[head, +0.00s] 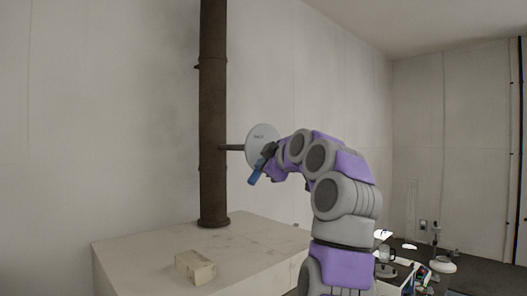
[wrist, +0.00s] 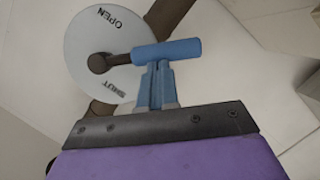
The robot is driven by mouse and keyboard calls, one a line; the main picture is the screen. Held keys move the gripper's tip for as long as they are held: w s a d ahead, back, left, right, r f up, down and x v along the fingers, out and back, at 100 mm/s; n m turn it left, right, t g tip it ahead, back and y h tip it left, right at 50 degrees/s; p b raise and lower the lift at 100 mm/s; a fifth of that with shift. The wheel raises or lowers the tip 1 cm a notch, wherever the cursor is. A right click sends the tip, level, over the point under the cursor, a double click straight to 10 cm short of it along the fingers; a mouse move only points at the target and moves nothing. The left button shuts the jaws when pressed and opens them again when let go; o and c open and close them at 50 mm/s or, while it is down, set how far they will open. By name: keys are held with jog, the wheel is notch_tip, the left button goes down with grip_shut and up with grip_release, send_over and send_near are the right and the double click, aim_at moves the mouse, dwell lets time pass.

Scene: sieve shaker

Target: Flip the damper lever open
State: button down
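The damper lever has a blue grip (wrist: 167,52) on a brown end (wrist: 99,63). It lies almost level in the wrist view, and its blue grip also shows in the head view (head: 254,178). Behind it is a round white dial (wrist: 88,45), also in the head view (head: 262,143), marked OPEN at the top and SHUT lower down. The lever's brown end lies over the dial. My gripper (wrist: 156,72) has its blue fingers close together at the grip, their tips partly hidden by it. It also shows in the head view (head: 268,155). Contact is not clear.
A tall brown duct (head: 213,120) stands on a pale bench (head: 250,240), and a short pipe (head: 232,147) joins it to the dial. A small beige block (head: 195,267) lies on the bench. Clutter with lamps (head: 390,255) is at the lower right. The bench top is mostly clear.

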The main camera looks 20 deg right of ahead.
jog(key=shift+w+d+f+n+t+b, duration=0.15)
jog(key=shift+w+d+f+n+b, duration=0.15)
jog(key=shift+d+f+n+b, duration=0.45)
jog(key=shift+w+d+f+n+t+b, duration=0.15)
jog(key=shift+w+d+f+n+b, duration=0.3)
jog(key=shift+f, duration=0.45)
jog(key=shift+s+d+f, duration=0.15)
jog(key=shift+d, duration=0.05)
jog(key=s+a+r+b, duration=0.1)
jog(key=s+a+b, duration=0.1)
jog(key=s, duration=1)
jog(key=shift+s+a+r+b, duration=0.15)
jog(key=shift+s+r+b, duration=0.05)
jog(key=shift+s+b, duration=0.25)
jog(key=shift+w+a, duration=0.1)
jog(key=shift+a, duration=0.15)
